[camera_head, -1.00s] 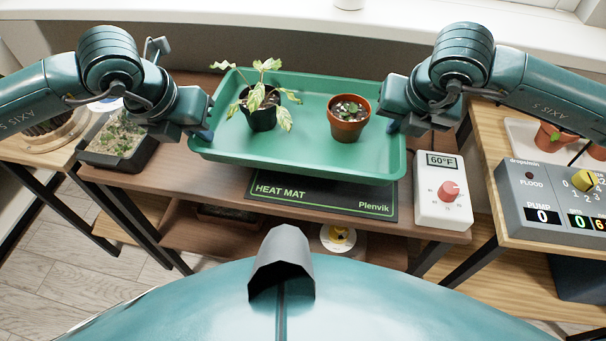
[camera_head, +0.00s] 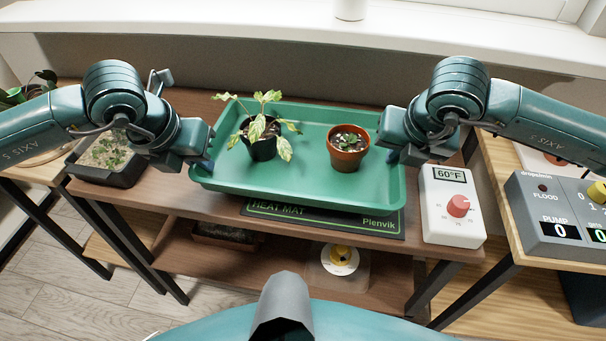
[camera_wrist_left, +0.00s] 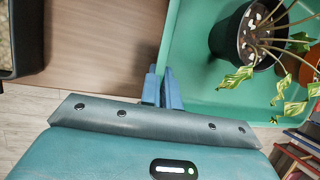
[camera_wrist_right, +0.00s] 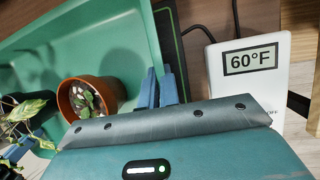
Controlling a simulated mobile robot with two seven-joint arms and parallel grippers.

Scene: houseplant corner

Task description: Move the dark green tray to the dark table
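The dark green tray (camera_head: 300,189) is over the brown, darker table (camera_head: 150,205) in the head view. It carries a leafy plant in a black pot (camera_head: 263,147) and a small plant in a terracotta pot (camera_head: 346,158). My left gripper (camera_head: 205,160) is shut on the tray's left rim; its fingers (camera_wrist_left: 162,88) show at the rim in the left wrist view. My right gripper (camera_head: 392,155) is shut on the right rim; its fingers (camera_wrist_right: 158,90) show in the right wrist view. The tray's underside is hidden, so its exact height is unclear.
A black heat mat (camera_head: 330,219) lies partly under the tray's front. A white thermostat box (camera_head: 449,205) stands to the right and a black planter (camera_head: 105,160) to the left. Lighter wooden tables stand at both sides, the right one holding a grey pump control box (camera_head: 555,215).

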